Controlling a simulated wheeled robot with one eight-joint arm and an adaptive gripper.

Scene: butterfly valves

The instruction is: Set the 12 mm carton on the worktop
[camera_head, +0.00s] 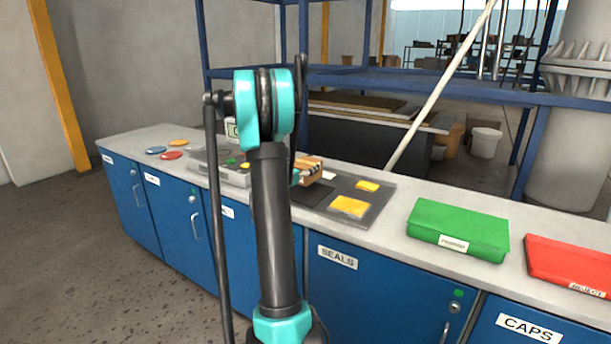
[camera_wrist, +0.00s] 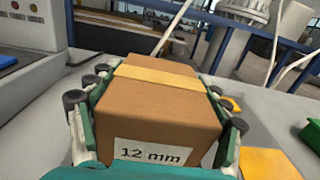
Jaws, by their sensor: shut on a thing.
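The 12 mm carton (camera_wrist: 160,105) is a brown cardboard box with a tan tape strip over its top and a white "12 mm" label on its near face. My gripper (camera_wrist: 160,82) is shut on it, with one finger along each side. In the head view the carton (camera_head: 311,169) shows partly behind my arm, over or on the worktop (camera_head: 395,212) beside the dark mat. I cannot tell whether its base touches the surface. My gripper is mostly hidden there by my arm.
A dark mat (camera_head: 375,203) with yellow pads (camera_head: 349,207) lies right of the carton. A grey device (camera_head: 234,176) stands to the left, with coloured discs (camera_head: 171,155) beyond. A green box (camera_head: 458,229) and a red box (camera_head: 570,262) stand at right.

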